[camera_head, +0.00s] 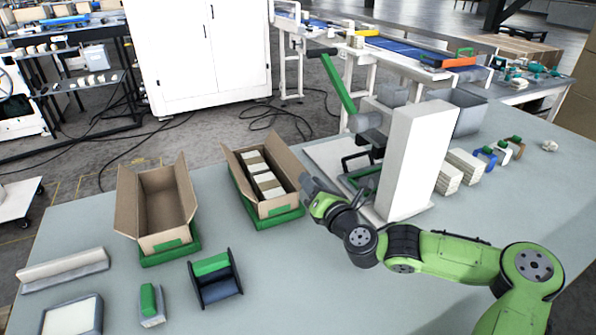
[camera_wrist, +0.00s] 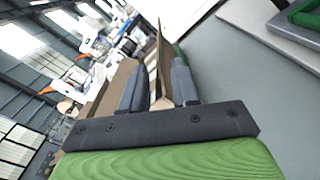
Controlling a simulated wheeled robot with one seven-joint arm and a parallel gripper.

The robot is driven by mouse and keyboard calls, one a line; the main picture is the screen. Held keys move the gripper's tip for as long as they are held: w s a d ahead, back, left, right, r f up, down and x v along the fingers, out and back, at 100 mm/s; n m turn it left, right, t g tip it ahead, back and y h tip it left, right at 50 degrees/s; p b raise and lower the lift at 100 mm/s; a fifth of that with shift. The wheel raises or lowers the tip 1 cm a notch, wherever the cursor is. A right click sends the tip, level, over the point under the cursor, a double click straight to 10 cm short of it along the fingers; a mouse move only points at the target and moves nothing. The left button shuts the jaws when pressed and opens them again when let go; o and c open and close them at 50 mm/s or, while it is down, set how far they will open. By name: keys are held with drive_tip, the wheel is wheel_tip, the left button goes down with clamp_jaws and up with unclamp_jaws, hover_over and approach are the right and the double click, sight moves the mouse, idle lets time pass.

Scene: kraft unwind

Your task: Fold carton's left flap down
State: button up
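The packed carton (camera_head: 284,203) stands open on a green base at the table's middle, with white and kraft-coloured items inside. Its left flap (camera_head: 241,178) stands up and leans outward; its right flap (camera_head: 284,158) is also raised. My gripper (camera_head: 308,192) is at the carton's right side, by the near right corner. In the wrist view my gripper (camera_wrist: 160,90) has its two grey fingers apart. A thin brown cardboard panel (camera_wrist: 162,62) shows between them, seen nearly edge-on. I cannot tell whether either finger touches it.
An empty open carton (camera_head: 160,205) stands to the left on another green base. A tall white box-shaped unit (camera_head: 412,160) with a green lever (camera_head: 338,84) stands right of my gripper. A dark and green holder (camera_head: 214,278) lies in front. Bare table separates the two cartons.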

sight(299, 166)
drive_tip(key=b+x, duration=0.2)
drive_tip(key=x, duration=0.5)
drive_tip(key=shift+w+a, duration=0.1)
drive_tip(key=shift+w, duration=0.2)
clamp_jaws()
